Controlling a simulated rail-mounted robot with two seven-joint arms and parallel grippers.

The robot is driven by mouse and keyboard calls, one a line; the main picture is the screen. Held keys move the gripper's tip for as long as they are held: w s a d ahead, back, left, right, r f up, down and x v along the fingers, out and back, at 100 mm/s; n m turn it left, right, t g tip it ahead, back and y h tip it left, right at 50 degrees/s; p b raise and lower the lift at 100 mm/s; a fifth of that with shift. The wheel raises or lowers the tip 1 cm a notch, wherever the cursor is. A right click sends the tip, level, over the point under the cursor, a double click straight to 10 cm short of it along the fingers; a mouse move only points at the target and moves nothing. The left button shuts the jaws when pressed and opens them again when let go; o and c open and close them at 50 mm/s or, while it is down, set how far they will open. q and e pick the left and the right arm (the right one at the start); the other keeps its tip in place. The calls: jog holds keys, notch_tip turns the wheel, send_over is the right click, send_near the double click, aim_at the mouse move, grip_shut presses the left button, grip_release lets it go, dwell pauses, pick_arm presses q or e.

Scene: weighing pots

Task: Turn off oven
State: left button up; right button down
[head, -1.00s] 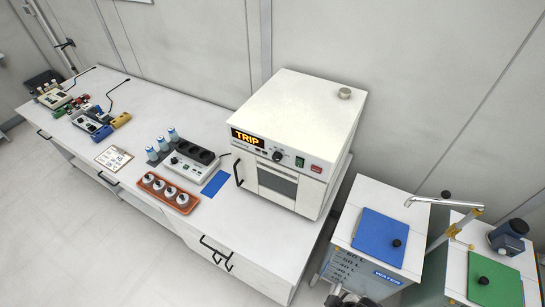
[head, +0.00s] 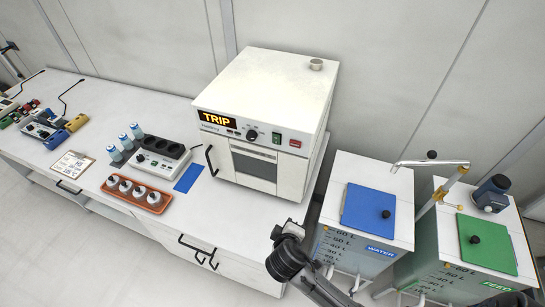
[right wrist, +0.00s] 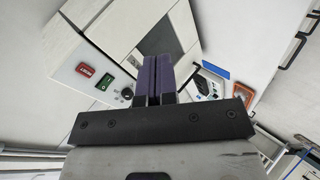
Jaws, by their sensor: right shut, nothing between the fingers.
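The white oven (head: 265,85) stands on the bench, its orange display (head: 218,117) reading TRIP. Its front panel has a black knob (head: 252,134), a green switch (head: 276,138) and a red switch (head: 295,143). In the right wrist view the red switch (right wrist: 85,70), green switch (right wrist: 104,82) and knob (right wrist: 127,94) lie left of my right gripper (right wrist: 155,62). That gripper is shut and empty, pointing toward the oven front, apart from the switches as far as I can tell. My right arm shows in the head view below the oven. My left gripper is not in view.
A black-handled oven door is below the panel. Right of the bench stand the WATER tank (head: 345,245) and FEED tank (head: 450,250), with a tap (head: 430,163) above.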

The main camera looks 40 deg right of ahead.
pick_arm(q)
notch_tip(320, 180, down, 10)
jog(key=b, duration=0.7)
jog(key=shift+b, duration=0.3)
pick_arm(e)
jog(key=w+r+n+t+h, duration=0.1)
jog(key=w+r+h, duration=0.2)
jog(key=w, duration=0.5)
jog(key=w+r+n+t+h, duration=0.1)
jog(key=w+r+t+h, duration=0.1)
jog(key=w+r+h, duration=0.2)
jog(key=w+h, duration=0.2)
jog(key=w, duration=0.1)
jog(key=shift+w+r, duration=0.3)
jog(key=shift+w, duration=0.1)
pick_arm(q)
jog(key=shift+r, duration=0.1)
pick_arm(e)
jog(key=shift+d, duration=0.1)
jog(key=p, duration=0.2)
send_near(275, 138)
jog(key=x, duration=0.6)
jog(key=shift+s, duration=0.1)
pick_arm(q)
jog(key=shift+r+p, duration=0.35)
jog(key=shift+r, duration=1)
pick_arm(e)
jog(key=shift+x, duration=0.85)
